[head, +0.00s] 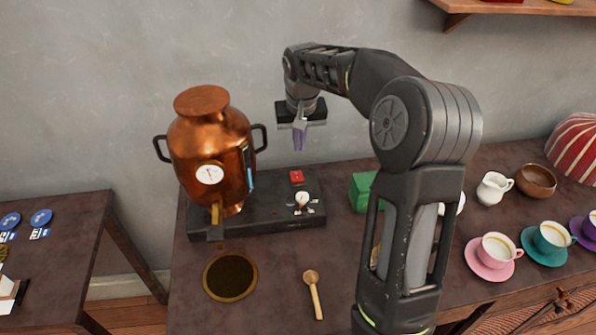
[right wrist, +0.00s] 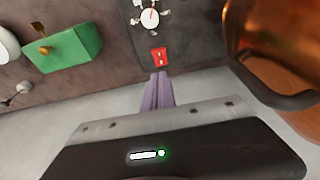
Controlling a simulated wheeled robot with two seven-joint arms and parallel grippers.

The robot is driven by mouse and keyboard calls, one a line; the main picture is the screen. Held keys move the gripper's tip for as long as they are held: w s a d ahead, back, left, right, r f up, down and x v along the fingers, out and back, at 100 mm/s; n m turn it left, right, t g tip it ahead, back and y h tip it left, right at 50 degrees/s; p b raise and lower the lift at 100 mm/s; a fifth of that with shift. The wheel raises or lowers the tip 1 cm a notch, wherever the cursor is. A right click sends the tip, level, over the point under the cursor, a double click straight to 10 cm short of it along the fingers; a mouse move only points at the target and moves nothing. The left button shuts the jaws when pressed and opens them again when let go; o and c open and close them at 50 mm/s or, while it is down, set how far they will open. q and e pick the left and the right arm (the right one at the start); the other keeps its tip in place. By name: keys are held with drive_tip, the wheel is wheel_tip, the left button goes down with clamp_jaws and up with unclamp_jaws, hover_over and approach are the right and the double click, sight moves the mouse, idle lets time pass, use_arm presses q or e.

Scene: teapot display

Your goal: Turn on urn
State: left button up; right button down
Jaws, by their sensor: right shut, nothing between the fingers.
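The copper urn (head: 205,142) stands on a dark base (head: 262,220) with a gauge on its front and a tap below. A red switch (head: 296,177) sits on the base, right of the urn; it also shows in the right wrist view (right wrist: 159,57). A white dial (head: 302,199) is in front of the switch and appears in the right wrist view (right wrist: 150,18). My right gripper (head: 299,146) is shut and empty. It hangs above the back of the base, its fingers pointing down near the switch. In the right wrist view its purple fingertips (right wrist: 158,80) appear just below the switch. My left gripper is not in view.
A green box (head: 362,190) stands right of the base, partly behind my right arm. A wooden spoon (head: 313,293) and a round dark drip plate (head: 230,277) lie in front. Cups on saucers, a white jug (head: 494,188) and a wooden bowl (head: 535,180) stand at right.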

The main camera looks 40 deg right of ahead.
sight(298, 179)
drive_tip(key=x, duration=0.3)
drive_tip(key=p+x, duration=0.1)
drive_tip(key=x, duration=0.3)
drive_tip(key=s+x, duration=0.1)
drive_tip(key=x, duration=0.2)
drive_tip(key=shift+w+a+f, duration=0.1)
drive_tip(key=shift+a+f, duration=0.1)
drive_tip(key=shift+f, duration=0.75)
drive_tip(key=f+b, duration=0.1)
drive_tip(key=b, duration=0.1)
drive_tip(key=shift+f+t+b, duration=0.15)
drive_tip(key=shift+t+b, duration=0.2)
drive_tip(key=shift+t, duration=0.05)
drive_tip(key=shift+s+a+r+h, duration=0.1)
drive_tip(key=shift+s+r+h, duration=0.2)
drive_tip(key=shift+r, duration=0.1)
drive_tip(key=shift+w, duration=0.1)
drive_tip(key=shift+w+d+r+p, duration=0.3)
drive_tip(key=shift+w+d+p, duration=0.05)
drive_tip(key=shift+w+p, duration=0.25)
